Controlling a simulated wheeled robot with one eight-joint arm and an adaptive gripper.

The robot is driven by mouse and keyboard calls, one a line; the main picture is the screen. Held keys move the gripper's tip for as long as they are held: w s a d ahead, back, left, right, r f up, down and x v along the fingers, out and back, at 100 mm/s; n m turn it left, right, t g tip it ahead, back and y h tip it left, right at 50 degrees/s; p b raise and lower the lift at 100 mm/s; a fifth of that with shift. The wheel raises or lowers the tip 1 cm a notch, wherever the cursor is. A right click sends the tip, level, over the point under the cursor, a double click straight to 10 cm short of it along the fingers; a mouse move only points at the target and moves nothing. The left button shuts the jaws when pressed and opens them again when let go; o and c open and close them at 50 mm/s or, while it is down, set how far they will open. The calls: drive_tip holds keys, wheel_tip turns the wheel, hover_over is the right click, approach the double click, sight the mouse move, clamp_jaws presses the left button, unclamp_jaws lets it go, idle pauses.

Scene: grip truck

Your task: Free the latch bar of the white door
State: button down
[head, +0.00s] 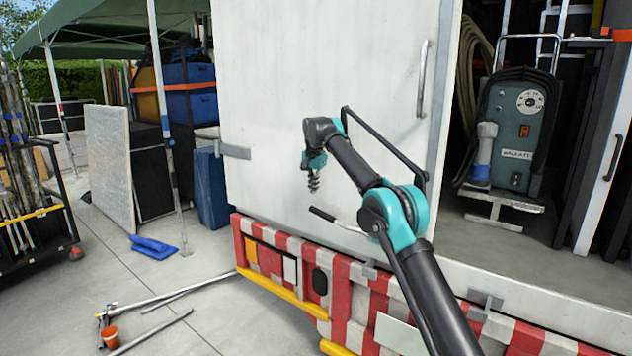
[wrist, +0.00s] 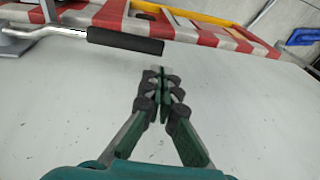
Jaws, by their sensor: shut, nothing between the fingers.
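The white door (head: 270,90) of the truck stands upright behind my arm and fills most of the wrist view (wrist: 260,110). The latch bar (head: 350,228) is a silver bar with a black grip at its left end, low on the door; its right part is hidden behind my arm. In the wrist view the latch bar's black grip (wrist: 125,41) lies at the upper left. My gripper (head: 314,187) points down in front of the door, above the black grip. In the wrist view its fingers (wrist: 160,74) are closed together and empty, apart from the grip.
A red-and-white striped bumper (head: 340,290) with yellow edging runs below the door. A vertical silver handle (head: 423,78) is at the door's right side. The open bay on the right holds a grey machine (head: 515,130). Poles (head: 165,300) lie on the paving at left.

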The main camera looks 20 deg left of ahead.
drive_tip(key=f, duration=0.1)
drive_tip(key=a+f, duration=0.1)
drive_tip(key=f, duration=0.1)
drive_tip(key=a+f, duration=0.1)
drive_tip(key=f, duration=0.1)
drive_tip(key=shift+w+a+f, duration=0.15)
drive_tip(key=shift+w+f, duration=0.05)
drive_tip(key=shift+w, duration=0.15)
drive_tip(key=shift+a+f, duration=0.15)
drive_tip(key=shift+f, duration=0.55)
